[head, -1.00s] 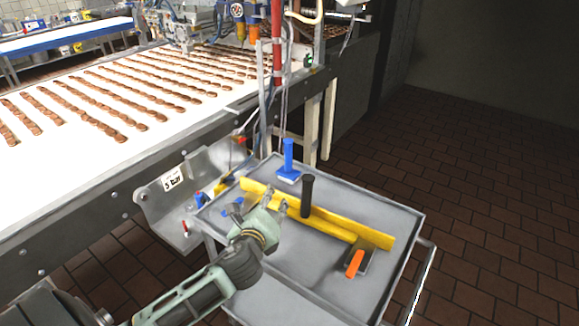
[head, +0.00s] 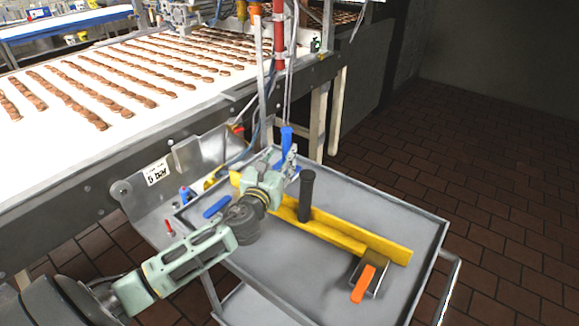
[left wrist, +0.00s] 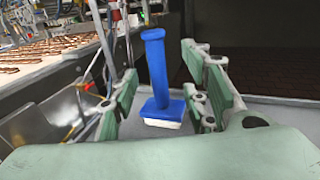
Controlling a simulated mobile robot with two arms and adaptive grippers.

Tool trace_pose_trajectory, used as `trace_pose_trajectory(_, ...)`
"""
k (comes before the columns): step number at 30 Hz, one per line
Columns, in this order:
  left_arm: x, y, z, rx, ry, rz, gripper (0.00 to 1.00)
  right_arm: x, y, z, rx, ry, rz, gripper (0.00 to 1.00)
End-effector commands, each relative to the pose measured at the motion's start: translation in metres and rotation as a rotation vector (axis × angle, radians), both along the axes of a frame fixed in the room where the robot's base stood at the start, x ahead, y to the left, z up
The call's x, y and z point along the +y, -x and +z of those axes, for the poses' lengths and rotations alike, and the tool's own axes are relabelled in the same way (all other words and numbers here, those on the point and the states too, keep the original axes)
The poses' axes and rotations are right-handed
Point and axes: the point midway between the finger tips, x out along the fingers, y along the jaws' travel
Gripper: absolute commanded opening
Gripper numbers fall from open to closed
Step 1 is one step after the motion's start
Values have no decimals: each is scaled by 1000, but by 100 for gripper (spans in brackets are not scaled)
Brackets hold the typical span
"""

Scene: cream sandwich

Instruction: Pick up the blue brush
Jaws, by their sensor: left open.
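The blue brush (head: 286,140) stands upright on the grey cart (head: 400,217), handle up, near its back edge. My left gripper (head: 287,161) is at the brush and partly covers its lower part in the head view. In the left wrist view the brush (left wrist: 156,75) stands between the two open fingers of the gripper (left wrist: 160,95), with a gap on each side. Its white bristles rest on the cart top. My right gripper is not in view.
A yellow bar (head: 350,234) lies across the cart under my arm. A black upright handle (head: 306,190) and an orange-handled tool (head: 364,284) are to the right. A conveyor (head: 60,160) with chocolate-coloured rows stands at the left.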

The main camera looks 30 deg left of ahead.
Motion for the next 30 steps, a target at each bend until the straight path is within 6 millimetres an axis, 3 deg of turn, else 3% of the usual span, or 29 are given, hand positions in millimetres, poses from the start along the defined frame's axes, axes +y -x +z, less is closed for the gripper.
trace_pose_trajectory(2, 1, -1, -7, -1, -1, 0, 43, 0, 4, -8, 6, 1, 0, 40)
trace_pose_trajectory(21, 25, -69, -7, -1, 1, 1, 43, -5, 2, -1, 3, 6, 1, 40)
trace_pose_trajectory(30, 26, -74, -8, 0, 0, 0, 43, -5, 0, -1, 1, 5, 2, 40)
